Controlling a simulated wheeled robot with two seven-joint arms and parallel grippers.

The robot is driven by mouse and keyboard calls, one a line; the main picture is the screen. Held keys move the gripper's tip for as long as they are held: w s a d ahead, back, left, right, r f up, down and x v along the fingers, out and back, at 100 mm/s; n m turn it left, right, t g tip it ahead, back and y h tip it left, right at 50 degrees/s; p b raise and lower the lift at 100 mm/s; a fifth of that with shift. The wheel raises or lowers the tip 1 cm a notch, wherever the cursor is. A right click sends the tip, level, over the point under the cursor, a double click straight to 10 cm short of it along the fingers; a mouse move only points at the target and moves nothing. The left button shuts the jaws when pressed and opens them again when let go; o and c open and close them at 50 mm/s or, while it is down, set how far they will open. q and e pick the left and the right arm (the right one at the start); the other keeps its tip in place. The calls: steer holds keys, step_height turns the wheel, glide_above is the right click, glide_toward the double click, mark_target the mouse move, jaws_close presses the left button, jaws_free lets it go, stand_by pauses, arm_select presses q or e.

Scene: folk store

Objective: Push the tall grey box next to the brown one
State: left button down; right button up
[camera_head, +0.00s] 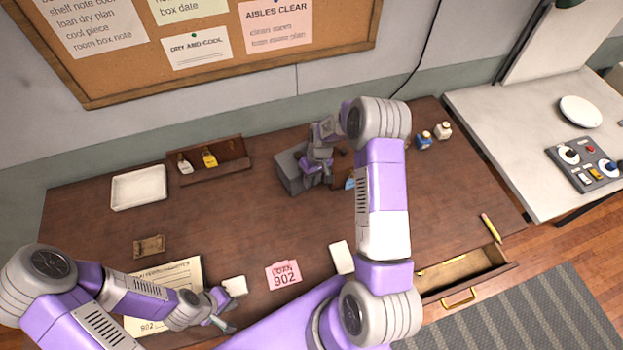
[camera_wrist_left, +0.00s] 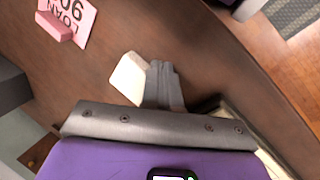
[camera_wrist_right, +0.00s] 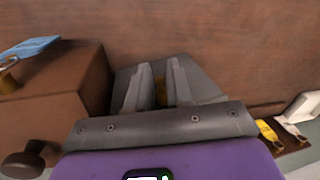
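The grey box (camera_head: 290,177) stands on the brown desk near its back middle; it also shows in the right wrist view (camera_wrist_right: 207,84). The brown box (camera_wrist_right: 52,88), with a dark knob and a blue item on top, stands left of the grey box in that view. My arm partly hides the brown box in the head view. A narrow gap lies between the boxes. My right gripper (camera_wrist_right: 160,85) is at the grey box, its fingers apart; contact is unclear. My left gripper (camera_wrist_left: 161,80) is shut and empty near the desk front, beside a white block (camera_wrist_left: 130,77).
A pink card (camera_head: 283,275) lies in front. A drawer (camera_head: 465,272) is open at the front right.

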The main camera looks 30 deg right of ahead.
jaws_close()
steer(key=shift+s+d, duration=0.1)
steer(key=shift+s, duration=1.1)
steer(key=o, duration=0.8)
jaws_free()
steer(key=shift+w, duration=0.1)
steer(key=shift+c, duration=0.2)
steer(key=shift+r, duration=0.1)
step_height(320, 180, up, 7)
steer(key=d, duration=0.1)
steer(key=shift+d+r+b, duration=0.15)
steer(key=shift+d+b, duration=0.05)
steer(key=shift+b, duration=0.25)
